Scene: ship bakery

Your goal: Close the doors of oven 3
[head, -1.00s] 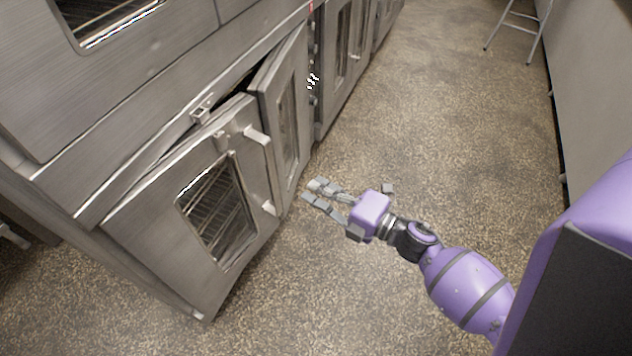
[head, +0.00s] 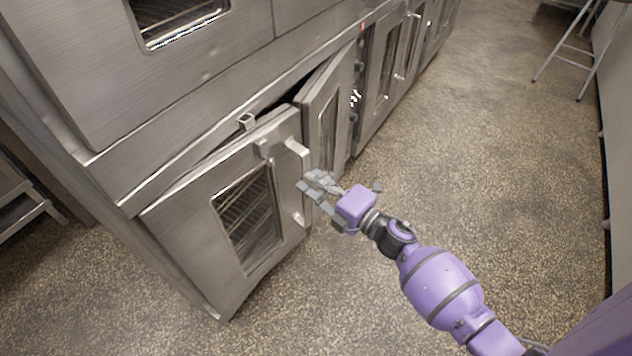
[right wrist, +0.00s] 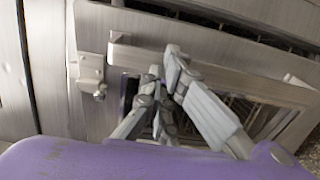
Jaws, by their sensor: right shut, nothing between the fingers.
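A lower steel oven has its two doors standing ajar; no number on it is readable. Its left door (head: 180,230), with a rack window and a pale handle (head: 297,157), is swung outward. Its right door (head: 311,106) is also partly open, with a dark gap above both. My right gripper (head: 309,187) is shut and empty, in front of the doors close to the left door's handle edge. In the right wrist view my right gripper (right wrist: 165,68) is before a steel door (right wrist: 102,25) with a bar and window; contact is unclear. My left gripper is out of view.
An upper oven (head: 80,70) sits above the open doors. More ovens (head: 385,60) run on along the wall to the back. A metal stool (head: 575,55) stands at the back right. The speckled floor (head: 480,170) between is clear.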

